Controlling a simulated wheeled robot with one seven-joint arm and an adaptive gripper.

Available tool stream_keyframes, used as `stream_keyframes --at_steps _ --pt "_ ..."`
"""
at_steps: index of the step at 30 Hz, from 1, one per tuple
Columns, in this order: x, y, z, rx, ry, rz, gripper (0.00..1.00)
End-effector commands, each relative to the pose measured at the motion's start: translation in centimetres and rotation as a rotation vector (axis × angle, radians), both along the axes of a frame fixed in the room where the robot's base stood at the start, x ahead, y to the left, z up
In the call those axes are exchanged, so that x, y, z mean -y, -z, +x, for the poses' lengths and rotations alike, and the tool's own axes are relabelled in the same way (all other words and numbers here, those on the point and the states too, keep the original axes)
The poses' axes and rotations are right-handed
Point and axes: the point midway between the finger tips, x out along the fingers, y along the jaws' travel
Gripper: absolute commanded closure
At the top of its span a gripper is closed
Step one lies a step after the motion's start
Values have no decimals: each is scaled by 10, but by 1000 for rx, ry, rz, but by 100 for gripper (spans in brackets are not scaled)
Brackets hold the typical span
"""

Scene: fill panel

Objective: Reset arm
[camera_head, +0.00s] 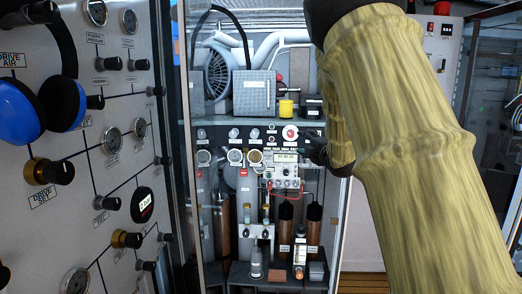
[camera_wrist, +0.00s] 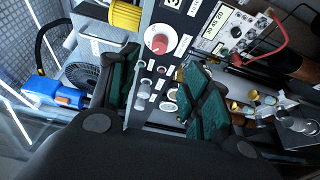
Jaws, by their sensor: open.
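My arm, in a tan fabric sleeve, reaches in from the right of the head view. My gripper (camera_head: 314,150) is the dark shape at its end, in front of the cabinet's control panel (camera_head: 215,133). In the wrist view my gripper (camera_wrist: 158,78) has two green-padded fingers spread apart, with nothing held between them. The panel with a red-centred round knob (camera_wrist: 159,44) shows between and beyond the fingers. I cannot tell whether a fingertip touches the panel.
The cabinet holds a fan (camera_head: 217,75), a grey box (camera_head: 254,93), a yellow cup-like item (camera_head: 286,108), and a meter with a red cable (camera_head: 284,170). A large panel with gauges, knobs and blue ear defenders (camera_head: 20,108) stands close on the left.

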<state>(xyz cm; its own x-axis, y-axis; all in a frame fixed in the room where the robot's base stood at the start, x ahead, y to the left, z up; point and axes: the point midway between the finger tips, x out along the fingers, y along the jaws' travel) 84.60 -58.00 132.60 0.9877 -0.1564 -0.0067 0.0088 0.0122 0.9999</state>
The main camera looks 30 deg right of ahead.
Motion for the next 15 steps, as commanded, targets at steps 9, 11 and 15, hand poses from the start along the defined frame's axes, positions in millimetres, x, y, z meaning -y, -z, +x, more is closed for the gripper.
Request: stream_keyframes --at_steps 9,11,15 --pt "-9 32 2 -33 3 51 52" --pt "-17 56 2 -59 7 93 52" --pt "-40 131 -3 -141 28 225 52"
